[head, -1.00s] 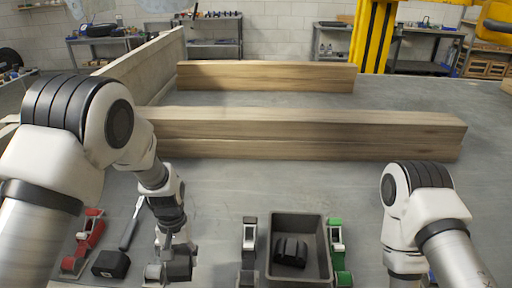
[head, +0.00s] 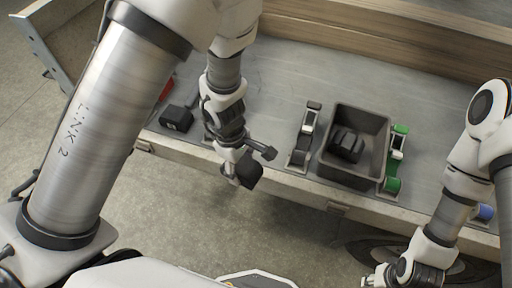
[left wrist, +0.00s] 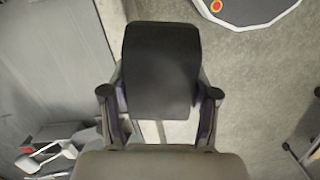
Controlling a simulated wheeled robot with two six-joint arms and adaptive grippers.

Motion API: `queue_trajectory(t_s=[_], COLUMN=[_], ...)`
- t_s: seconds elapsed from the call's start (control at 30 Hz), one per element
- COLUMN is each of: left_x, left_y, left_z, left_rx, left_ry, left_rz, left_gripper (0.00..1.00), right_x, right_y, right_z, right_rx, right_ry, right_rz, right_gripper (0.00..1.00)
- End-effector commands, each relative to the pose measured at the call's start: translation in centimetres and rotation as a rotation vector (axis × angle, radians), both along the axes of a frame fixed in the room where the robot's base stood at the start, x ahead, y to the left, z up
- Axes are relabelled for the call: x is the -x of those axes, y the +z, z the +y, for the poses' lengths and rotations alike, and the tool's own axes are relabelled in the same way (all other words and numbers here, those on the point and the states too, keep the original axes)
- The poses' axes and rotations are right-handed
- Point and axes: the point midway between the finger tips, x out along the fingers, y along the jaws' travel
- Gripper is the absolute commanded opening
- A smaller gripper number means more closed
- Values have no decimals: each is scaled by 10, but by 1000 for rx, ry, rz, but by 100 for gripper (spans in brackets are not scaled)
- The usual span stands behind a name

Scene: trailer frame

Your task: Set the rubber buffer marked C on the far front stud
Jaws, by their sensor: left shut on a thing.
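A black rubber buffer (head: 247,172) is held in my left gripper (head: 241,163), in front of the trailer bed's front edge in the head view. In the left wrist view the same buffer (left wrist: 160,65) sits between the two fingers of the left gripper (left wrist: 160,92); no letter is readable on the face shown. Another black block (head: 176,118) with a small light mark rests on the bed at the left. Dark pieces (head: 346,146) lie in the grey bin (head: 371,117). My right gripper (head: 392,277) is low at the right, its fingers too unclear to judge. I cannot make out a stud.
A blue roll (head: 484,212) lies at the right. The bed's front edge (head: 280,182) runs below them, with open floor (head: 180,220) in front. A timber beam (head: 400,65) lies behind.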

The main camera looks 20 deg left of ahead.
Motion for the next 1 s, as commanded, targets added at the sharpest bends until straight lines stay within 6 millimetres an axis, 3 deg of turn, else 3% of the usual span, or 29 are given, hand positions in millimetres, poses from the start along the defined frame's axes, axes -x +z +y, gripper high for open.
queue_trajectory(t_s=[0.27, 0.73, 0.87, 1.0], left_x=[43, 35, 21, -20], left_y=[-8, 1, 6, 9], left_z=[14, 14, 12, 9], left_rx=[1, 4, 6, 7], left_ry=[299, 282, 280, 279], left_rz=[-2, -3, -1, -2], left_gripper=[13, 13, 13, 13], right_x=[0, 0, 0, 0], right_y=[-27, -27, -11, 26], right_z=[0, 0, 0, 0], right_rx=[0, 0, 0, 0], right_ry=[0, 0, 0, 0], right_rz=[0, 0, 0, 0], right_gripper=[40, 40, 40, 40])
